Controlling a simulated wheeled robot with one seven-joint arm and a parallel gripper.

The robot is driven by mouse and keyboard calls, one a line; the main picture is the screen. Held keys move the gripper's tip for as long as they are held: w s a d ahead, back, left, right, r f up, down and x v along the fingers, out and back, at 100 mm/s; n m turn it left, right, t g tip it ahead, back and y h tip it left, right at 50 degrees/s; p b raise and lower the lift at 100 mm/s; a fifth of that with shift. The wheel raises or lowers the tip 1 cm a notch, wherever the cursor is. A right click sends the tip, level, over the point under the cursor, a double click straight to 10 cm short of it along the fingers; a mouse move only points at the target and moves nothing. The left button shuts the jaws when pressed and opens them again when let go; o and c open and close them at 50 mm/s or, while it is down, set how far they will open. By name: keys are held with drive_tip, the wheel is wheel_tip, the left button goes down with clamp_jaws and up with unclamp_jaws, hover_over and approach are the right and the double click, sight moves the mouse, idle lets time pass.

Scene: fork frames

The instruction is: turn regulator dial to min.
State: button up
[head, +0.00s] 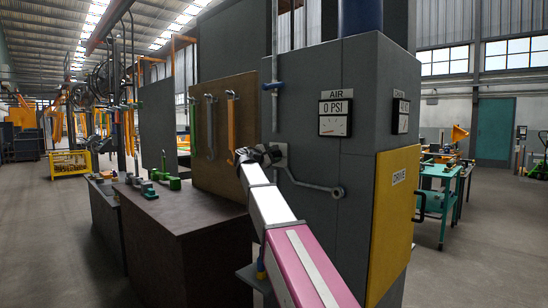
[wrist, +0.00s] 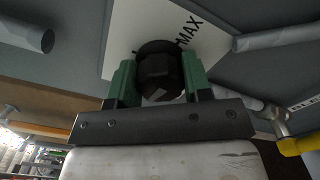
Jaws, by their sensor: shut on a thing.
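The regulator dial (wrist: 158,72) is a dark, round knob in front of a white plate (wrist: 212,48) marked MAX at its upper right. No MIN mark is visible. My gripper (wrist: 160,80) has one green finger on each side of the dial and is shut on it. In the head view my gripper (head: 262,156) is at the grey cabinet's left face and hides most of the dial. The edge of the white plate (head: 282,151) shows beside it. The gauge (head: 335,118) under the AIR label reads 0 PSI.
A grey pipe (head: 312,186) runs right from below the plate, close to my gripper. A blue-handled valve (head: 274,86) is above. A board with hanging wrenches (head: 220,125) and a dark bench (head: 185,225) stand left. A yellow DRIVE panel (head: 397,205) is right.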

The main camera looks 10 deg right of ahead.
drive_tip(key=shift+n, duration=1.9)
drive_tip(key=o, duration=0.9)
drive_tip(key=shift+a, duration=0.15)
drive_tip(key=v, duration=1)
drive_tip(key=shift+s+a, duration=0.2)
